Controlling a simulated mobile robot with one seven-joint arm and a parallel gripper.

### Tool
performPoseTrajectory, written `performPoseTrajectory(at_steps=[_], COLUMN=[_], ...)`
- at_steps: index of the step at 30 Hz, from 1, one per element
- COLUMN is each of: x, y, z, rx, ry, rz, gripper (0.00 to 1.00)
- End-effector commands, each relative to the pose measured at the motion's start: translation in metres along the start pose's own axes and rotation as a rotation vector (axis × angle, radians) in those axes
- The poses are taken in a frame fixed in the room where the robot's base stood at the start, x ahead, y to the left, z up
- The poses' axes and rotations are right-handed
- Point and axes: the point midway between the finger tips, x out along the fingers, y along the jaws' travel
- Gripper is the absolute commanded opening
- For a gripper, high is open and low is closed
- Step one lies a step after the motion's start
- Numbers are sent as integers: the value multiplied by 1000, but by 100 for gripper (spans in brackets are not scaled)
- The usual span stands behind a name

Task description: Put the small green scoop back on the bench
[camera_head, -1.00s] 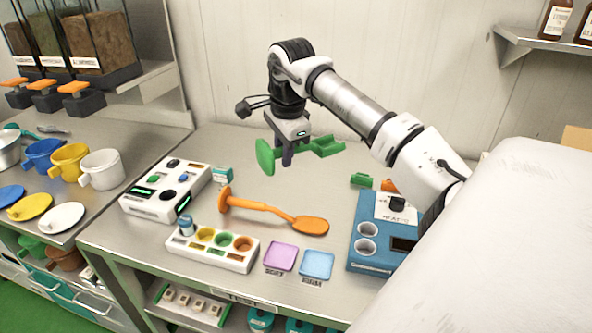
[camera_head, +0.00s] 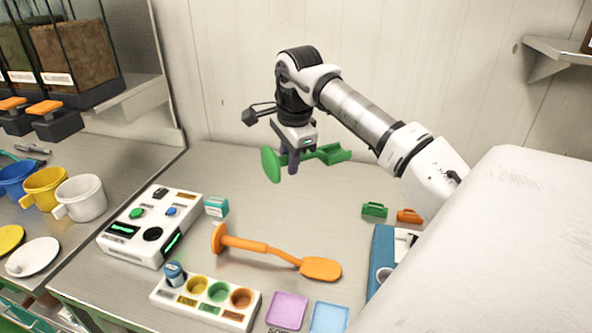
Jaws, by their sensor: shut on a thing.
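The small green scoop (camera_head: 332,154) is in my gripper (camera_head: 293,162), held in the air above the back part of the bench. It has a round green disc at its left end and an open trough at its right end. My gripper points down and is shut on the scoop's handle between these two ends. The steel bench (camera_head: 225,170) lies below, and a gap shows between it and the scoop. The part of the handle inside the jaws is hidden.
An orange spoon-like tool (camera_head: 277,254) lies mid-bench. A white button box (camera_head: 152,227), a white tray with coloured cups (camera_head: 207,299) and purple (camera_head: 288,311) and blue squares (camera_head: 329,318) stand around it. Small green (camera_head: 374,209) and orange (camera_head: 409,216) pieces sit at right. The back middle is clear.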

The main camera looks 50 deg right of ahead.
Motion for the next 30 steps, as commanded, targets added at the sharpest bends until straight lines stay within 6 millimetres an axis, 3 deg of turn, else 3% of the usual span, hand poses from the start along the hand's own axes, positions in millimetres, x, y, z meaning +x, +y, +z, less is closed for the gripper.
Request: performPoseTrajectory(at_steps=[1, 15, 23, 30], x=[16, 127, 150, 183], y=[3, 24, 29, 35], z=[0, 0, 1, 0], rx=[0, 1, 0, 0], ry=[-1, -1, -1, -1], rz=[1, -1, -1, 0], gripper=[0, 0, 0, 0])
